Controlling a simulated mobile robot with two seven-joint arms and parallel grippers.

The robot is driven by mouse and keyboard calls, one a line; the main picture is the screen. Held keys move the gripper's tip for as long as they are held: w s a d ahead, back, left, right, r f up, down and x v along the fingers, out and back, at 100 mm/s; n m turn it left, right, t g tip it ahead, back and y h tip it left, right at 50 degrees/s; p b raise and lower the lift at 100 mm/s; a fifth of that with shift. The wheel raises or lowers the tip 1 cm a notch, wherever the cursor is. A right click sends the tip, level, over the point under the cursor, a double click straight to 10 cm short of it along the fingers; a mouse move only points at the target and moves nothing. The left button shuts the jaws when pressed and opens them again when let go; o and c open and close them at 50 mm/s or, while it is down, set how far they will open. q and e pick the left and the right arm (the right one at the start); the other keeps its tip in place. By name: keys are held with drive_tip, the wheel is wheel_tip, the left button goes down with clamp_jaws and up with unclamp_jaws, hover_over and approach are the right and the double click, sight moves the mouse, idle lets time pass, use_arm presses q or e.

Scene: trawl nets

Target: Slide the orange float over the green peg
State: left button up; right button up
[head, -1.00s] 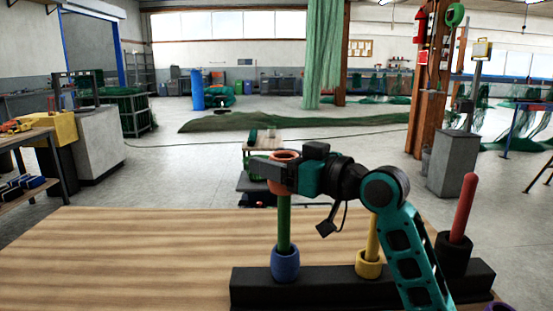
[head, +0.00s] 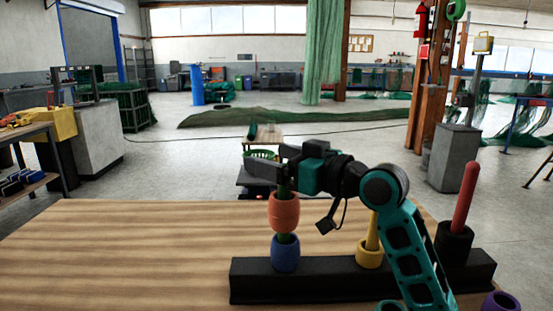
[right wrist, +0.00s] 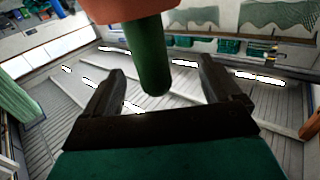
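The orange float (head: 284,211) is around the green peg (head: 289,239), below my right gripper. A short stretch of green shows between it and the blue float (head: 286,254) at the peg's foot. My right gripper (head: 268,162) is open at the top of the peg and clear of the float. In the right wrist view, the open fingers (right wrist: 160,95) stand either side of the green peg's tip (right wrist: 150,65). The orange float (right wrist: 125,8) shows at that view's top edge. My left gripper is not in view.
The black base (head: 310,283) also carries a yellow peg (head: 372,232) with a yellow float (head: 369,253) and a red peg (head: 466,200) in a black collar. A purple float (head: 499,303) is at the bottom right. The wooden table (head: 130,250) is bare on the left.

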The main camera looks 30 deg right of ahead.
drive_tip(key=shift+o, duration=0.3)
drive_tip(key=shift+s, duration=0.1)
drive_tip(key=shift+s+d, duration=0.2)
drive_tip(key=shift+s, duration=0.05)
drive_tip(key=b+v, duration=0.1)
drive_tip(key=v, duration=1.1)
drive_tip(key=shift+s+a, duration=0.1)
idle(0.4)
